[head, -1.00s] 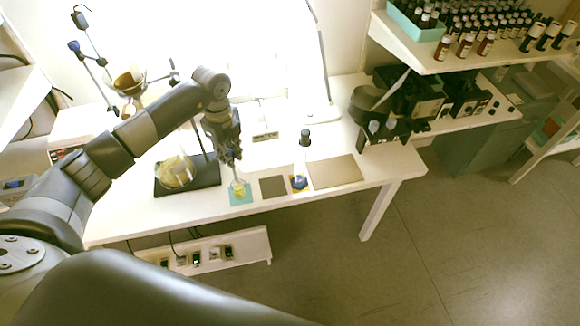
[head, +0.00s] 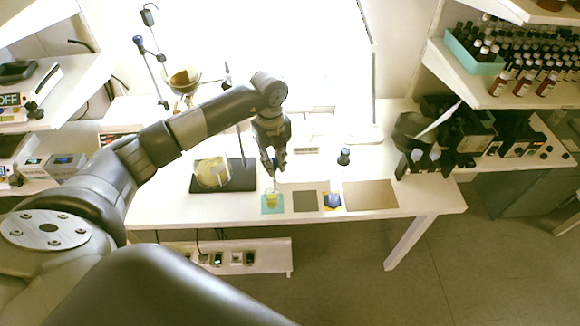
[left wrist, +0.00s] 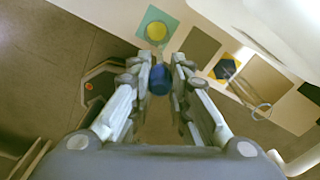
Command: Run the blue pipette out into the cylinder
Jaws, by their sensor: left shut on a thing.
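My left gripper (head: 274,167) points down above the teal mat (head: 264,210). It is shut on the blue pipette; its round blue top (left wrist: 159,80) shows between the fingers in the left wrist view. A beaker of yellow liquid (head: 271,198) stands on that mat, below the gripper; I cannot tell whether the pipette's tip is inside it. The clear cylinder has a blue base (head: 333,201) and stands to the right, apart from the gripper. Its clear rim (left wrist: 261,111) shows in the left wrist view. My right gripper is not in view.
A grey mat (head: 305,201) lies between beaker and cylinder, a tan mat (head: 370,195) to the right. A round flask (head: 212,173) stands on a black stand base (head: 240,178) to the left. Dark instruments (head: 470,130) and bottle shelves are at the right.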

